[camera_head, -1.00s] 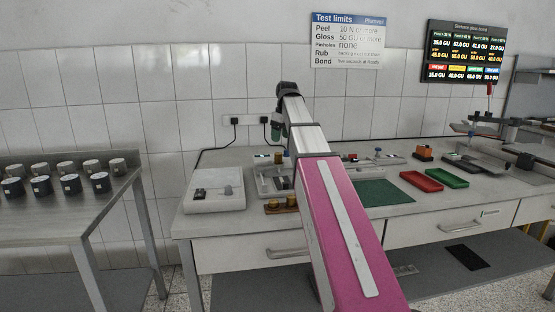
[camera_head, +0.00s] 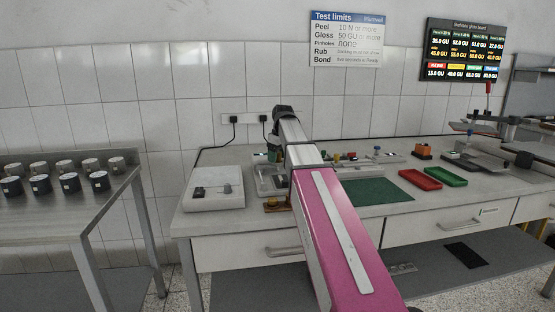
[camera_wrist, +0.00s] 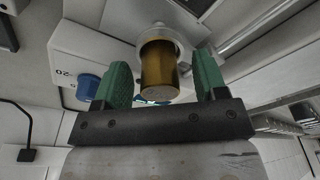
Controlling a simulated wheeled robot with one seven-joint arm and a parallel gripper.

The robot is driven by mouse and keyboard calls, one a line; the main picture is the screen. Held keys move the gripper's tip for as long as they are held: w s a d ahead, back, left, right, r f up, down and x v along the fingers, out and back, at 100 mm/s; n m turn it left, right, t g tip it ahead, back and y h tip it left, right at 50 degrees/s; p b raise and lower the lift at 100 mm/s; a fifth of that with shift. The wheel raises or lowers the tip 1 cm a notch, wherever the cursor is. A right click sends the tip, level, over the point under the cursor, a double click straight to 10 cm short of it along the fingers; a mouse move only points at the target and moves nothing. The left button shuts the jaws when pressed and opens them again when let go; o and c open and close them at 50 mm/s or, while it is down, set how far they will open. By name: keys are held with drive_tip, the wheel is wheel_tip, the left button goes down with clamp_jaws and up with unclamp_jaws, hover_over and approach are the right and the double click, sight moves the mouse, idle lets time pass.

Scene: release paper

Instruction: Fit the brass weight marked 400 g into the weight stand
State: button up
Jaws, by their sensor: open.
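In the wrist view a brass weight (camera_wrist: 159,72) stands between the two green fingers of my gripper (camera_wrist: 162,66), with a narrow gap on each side. The gripper is open. The weight's far end is at a pale round collar (camera_wrist: 160,33); whether it sits inside it I cannot tell. No marking is readable on the weight. In the head view a small brass-coloured piece (camera_head: 271,203) is at the bench's front edge, left of my arm. I cannot identify the weight stand for certain.
A white device with a blue knob (camera_wrist: 88,86) is close to the left finger. On the bench are a white instrument (camera_head: 213,190), a green mat (camera_head: 384,191), a red tray (camera_head: 418,179) and a green tray (camera_head: 445,175). Several dark tins (camera_head: 41,184) stand on the left table.

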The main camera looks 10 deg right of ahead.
clamp_jaws()
